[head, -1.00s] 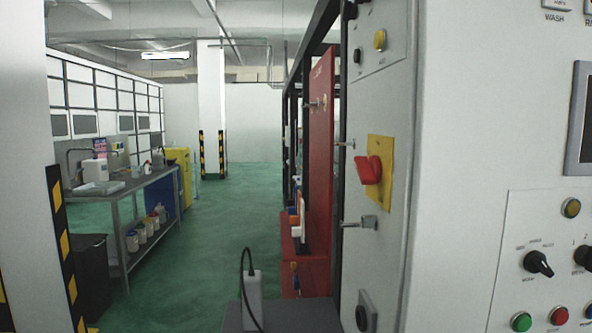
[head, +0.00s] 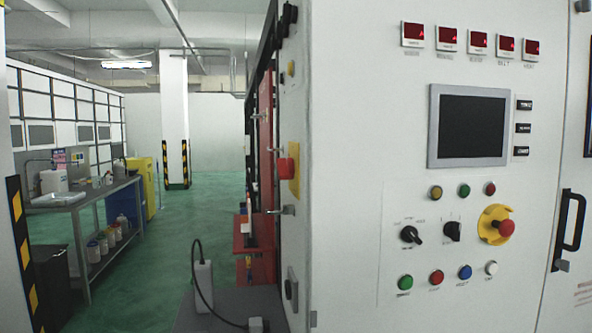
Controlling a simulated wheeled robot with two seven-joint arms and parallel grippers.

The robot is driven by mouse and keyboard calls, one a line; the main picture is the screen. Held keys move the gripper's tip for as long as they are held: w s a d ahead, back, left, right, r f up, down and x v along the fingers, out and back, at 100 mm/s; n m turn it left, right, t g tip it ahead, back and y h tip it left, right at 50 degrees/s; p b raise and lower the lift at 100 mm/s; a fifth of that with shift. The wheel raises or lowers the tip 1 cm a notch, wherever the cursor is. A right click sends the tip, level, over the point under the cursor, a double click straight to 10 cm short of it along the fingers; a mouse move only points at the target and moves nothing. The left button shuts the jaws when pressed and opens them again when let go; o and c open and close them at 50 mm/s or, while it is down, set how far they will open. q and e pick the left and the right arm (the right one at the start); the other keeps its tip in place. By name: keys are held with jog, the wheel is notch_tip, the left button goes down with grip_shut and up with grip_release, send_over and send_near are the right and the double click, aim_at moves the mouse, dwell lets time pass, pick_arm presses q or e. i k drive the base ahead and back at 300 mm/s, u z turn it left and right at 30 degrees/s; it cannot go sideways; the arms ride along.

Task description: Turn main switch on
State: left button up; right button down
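The red rotary main switch (head: 287,170) sits on a yellow plate (head: 295,172) on the narrow left side face of the white cabinet (head: 345,225). I see it almost edge-on, so its handle position is hard to tell. A metal latch (head: 283,210) sticks out just below it. Neither of my grippers shows in the head view.
The cabinet front carries a dark screen (head: 467,126), red displays (head: 447,39), knobs, buttons and a red emergency stop (head: 503,229). A grey box with a cable (head: 203,288) stands low at the cabinet's left. Green floor (head: 150,255) lies open beyond, beside a workbench (head: 97,195).

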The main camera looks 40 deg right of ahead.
aim_at(286, 168)
jog(key=z, duration=1.2)
jog(key=i, duration=0.25)
jog(key=z, duration=0.15)
